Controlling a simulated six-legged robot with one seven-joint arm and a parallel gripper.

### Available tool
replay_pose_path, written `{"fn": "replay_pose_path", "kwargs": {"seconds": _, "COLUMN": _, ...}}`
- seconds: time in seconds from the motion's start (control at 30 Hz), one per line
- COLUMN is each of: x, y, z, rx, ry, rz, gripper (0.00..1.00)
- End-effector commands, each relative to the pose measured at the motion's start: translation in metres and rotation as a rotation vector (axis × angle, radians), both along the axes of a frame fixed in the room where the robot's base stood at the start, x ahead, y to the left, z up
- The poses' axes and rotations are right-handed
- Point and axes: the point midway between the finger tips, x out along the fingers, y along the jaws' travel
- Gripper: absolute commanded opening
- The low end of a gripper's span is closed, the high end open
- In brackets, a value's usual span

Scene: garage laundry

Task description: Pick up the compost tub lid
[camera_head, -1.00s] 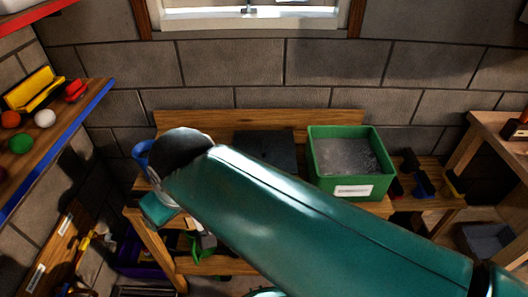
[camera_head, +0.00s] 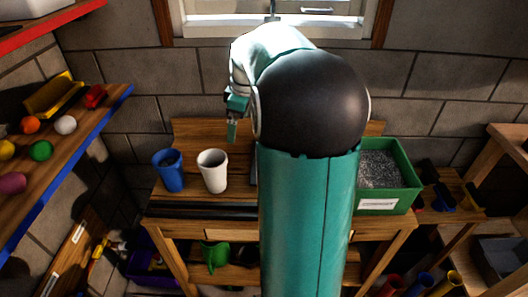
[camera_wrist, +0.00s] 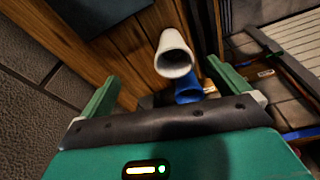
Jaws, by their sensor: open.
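A dark flat square panel, which looks like the lid (camera_wrist: 95,14), lies on the wooden bench at the top left of the wrist view. In the head view my arm hides nearly all of it. The green tub (camera_head: 389,204) with a white label stands on the bench right of my arm, uncovered, with grey speckled material inside. My gripper (camera_head: 233,122) is raised over the bench, above and behind the white cup in the head view. In the wrist view its two green fingers are wide apart, with nothing held between them.
A white cup (camera_head: 212,178) and a blue cup (camera_head: 168,173) stand on the bench left of my arm. A dark bar (camera_head: 205,210) runs along the bench front. A blue-edged shelf (camera_head: 75,138) with balls is at left. A brick wall (camera_head: 440,80) stands behind.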

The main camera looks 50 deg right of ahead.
Motion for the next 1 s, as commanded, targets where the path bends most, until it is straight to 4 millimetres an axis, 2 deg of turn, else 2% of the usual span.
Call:
{"fn": "replay_pose_path", "kwargs": {"seconds": 0.03, "x": -0.002, "y": -0.027, "z": -0.011, "rx": 0.021, "ry": 0.000, "rz": 0.012, "gripper": 1.00}}
{"fn": "replay_pose_path", "kwargs": {"seconds": 0.17, "x": -0.009, "y": -0.085, "z": -0.034, "rx": 0.062, "ry": -0.019, "rz": 0.074, "gripper": 1.00}}
{"fn": "replay_pose_path", "kwargs": {"seconds": 0.3, "x": -0.028, "y": -0.147, "z": -0.063, "rx": 0.105, "ry": -0.061, "rz": 0.133, "gripper": 1.00}}
{"fn": "replay_pose_path", "kwargs": {"seconds": 0.4, "x": -0.044, "y": -0.183, "z": -0.081, "rx": 0.126, "ry": -0.096, "rz": 0.170, "gripper": 1.00}}
{"fn": "replay_pose_path", "kwargs": {"seconds": 0.5, "x": -0.057, "y": -0.208, "z": -0.095, "rx": 0.137, "ry": -0.127, "rz": 0.197, "gripper": 1.00}}
{"fn": "replay_pose_path", "kwargs": {"seconds": 0.67, "x": -0.066, "y": -0.223, "z": -0.107, "rx": 0.145, "ry": -0.150, "rz": 0.218, "gripper": 1.00}}
{"fn": "replay_pose_path", "kwargs": {"seconds": 0.77, "x": -0.063, "y": -0.221, "z": -0.118, "rx": 0.146, "ry": -0.151, "rz": 0.221, "gripper": 1.00}}
{"fn": "replay_pose_path", "kwargs": {"seconds": 1.0, "x": -0.050, "y": -0.208, "z": -0.161, "rx": 0.146, "ry": -0.149, "rz": 0.220, "gripper": 1.00}}
